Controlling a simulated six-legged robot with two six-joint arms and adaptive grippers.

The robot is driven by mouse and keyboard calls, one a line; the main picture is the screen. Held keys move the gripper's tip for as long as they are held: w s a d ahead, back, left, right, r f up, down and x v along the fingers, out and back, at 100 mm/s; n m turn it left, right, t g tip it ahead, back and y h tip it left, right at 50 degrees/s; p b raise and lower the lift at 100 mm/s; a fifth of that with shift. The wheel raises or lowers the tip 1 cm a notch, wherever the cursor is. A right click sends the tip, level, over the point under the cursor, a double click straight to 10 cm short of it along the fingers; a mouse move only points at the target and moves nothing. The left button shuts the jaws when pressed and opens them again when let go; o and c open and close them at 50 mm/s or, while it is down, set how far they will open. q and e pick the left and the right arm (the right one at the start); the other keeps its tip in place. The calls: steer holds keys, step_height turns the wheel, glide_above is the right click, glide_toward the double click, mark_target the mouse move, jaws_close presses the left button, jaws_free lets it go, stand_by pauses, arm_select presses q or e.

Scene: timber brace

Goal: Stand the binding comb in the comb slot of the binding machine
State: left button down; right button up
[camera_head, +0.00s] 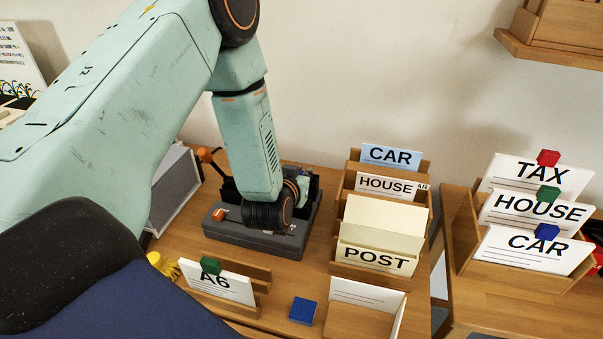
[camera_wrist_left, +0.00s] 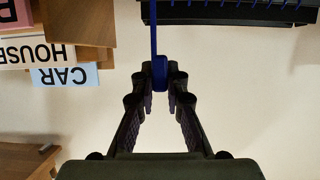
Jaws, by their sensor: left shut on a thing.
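The binding machine (camera_head: 252,236) has a grey base and dark upright parts, and stands on the wooden desk left of centre in the head view. My left arm covers much of it, and its comb slot cannot be made out there. In the left wrist view, my left gripper (camera_wrist_left: 160,88) is shut on a narrow blue piece, apparently the binding comb (camera_wrist_left: 160,70). A thin blue strip runs from the fingers to the top edge. A black bar (camera_wrist_left: 225,14) with small blue marks lies beyond the fingertips. In the head view the fingertips are hidden. My right gripper is not in view.
A wooden sorter (camera_head: 338,262) with CAR, HOUSE and POST cards stands right of the machine. Another card rack (camera_head: 470,262) is further right. An A6 card holder (camera_head: 222,286) and blue block (camera_head: 303,311) are in front. A grey panel (camera_head: 172,192) stands left.

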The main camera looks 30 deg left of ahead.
arm_select(q)
steer(key=shift+d+f+b, duration=0.1)
steer(key=shift+f+b, duration=0.3)
steer(key=shift+f, duration=0.2)
steer(key=shift+f+b, duration=1.2)
steer(key=shift+f, duration=0.45)
steer(key=c, duration=1.3)
jaws_free()
steer(key=o, duration=0.5)
